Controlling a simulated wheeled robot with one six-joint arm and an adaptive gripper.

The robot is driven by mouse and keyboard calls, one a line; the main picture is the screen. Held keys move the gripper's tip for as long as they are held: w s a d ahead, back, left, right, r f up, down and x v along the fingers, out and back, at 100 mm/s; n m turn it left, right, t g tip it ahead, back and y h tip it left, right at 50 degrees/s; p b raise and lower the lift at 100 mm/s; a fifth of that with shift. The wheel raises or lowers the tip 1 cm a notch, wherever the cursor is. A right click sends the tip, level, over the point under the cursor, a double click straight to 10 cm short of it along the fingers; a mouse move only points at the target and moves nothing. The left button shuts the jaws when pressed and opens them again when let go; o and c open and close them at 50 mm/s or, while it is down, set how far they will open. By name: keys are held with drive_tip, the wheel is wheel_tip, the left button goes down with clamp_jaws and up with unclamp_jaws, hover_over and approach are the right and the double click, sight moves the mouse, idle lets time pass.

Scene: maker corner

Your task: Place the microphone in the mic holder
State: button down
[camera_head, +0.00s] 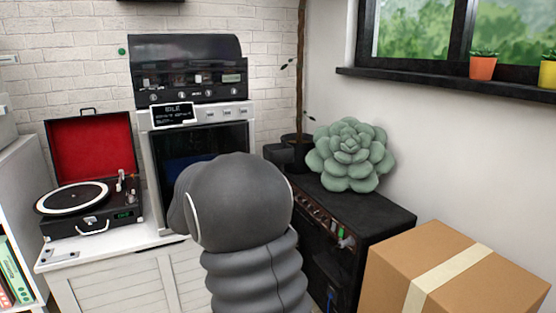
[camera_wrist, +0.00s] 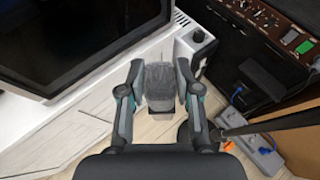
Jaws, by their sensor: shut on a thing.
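My gripper (camera_wrist: 161,84) is shut on a dark grey, fuzzy-topped thing that looks like the microphone (camera_wrist: 160,78). The microphone sits between the two fingers with its fuzzy end showing, and its lower part is mostly hidden. A pale block with a dark round piece on top (camera_wrist: 197,37) stands just beyond and right of the fingers in the wrist view. It may be the mic holder, but I cannot tell for sure. In the head view my own arm covers the middle, and gripper, microphone and holder are hidden.
A black amplifier (camera_head: 383,219) bears a green succulent (camera_head: 350,155). A cardboard box (camera_head: 455,270) is at the front right. A record player (camera_head: 90,205) stands on a white cabinet (camera_head: 75,257). Grey-blue gear (camera_wrist: 258,142) and a dark bar lie right of the gripper over pale floor.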

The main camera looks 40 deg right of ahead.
drive_tip(key=s+d+r+m+g+h, duration=0.1)
drive_tip(key=s+d+r+m+g, duration=0.1)
drive_tip(key=d+r, duration=0.5)
drive_tip(key=s+d+r+m+g+h, duration=0.15)
drive_tip(key=d+r, duration=0.25)
drive_tip(key=r, duration=0.6)
drive_tip(key=s+d+r+m+g, duration=0.25)
drive_tip(key=d+r, duration=0.25)
drive_tip(key=r, duration=0.4)
drive_tip(key=s+d+r+m+g, duration=0.1)
drive_tip(key=s+r+m+g, duration=0.45)
drive_tip(key=s+r, duration=1.25)
drive_tip(key=w+a+f+b, duration=0.2)
drive_tip(key=w+a+f, duration=0.2)
drive_tip(key=f, duration=0.2)
drive_tip(key=w+a+f+b, duration=0.1)
drive_tip(key=w+a+f, duration=0.3)
drive_tip(key=f, duration=0.2)
drive_tip(key=shift+f+n+b, duration=0.35)
drive_tip(key=shift+n, duration=0.1)
drive_tip(key=shift+f+t, duration=0.15)
drive_tip(key=shift+t, duration=0.1)
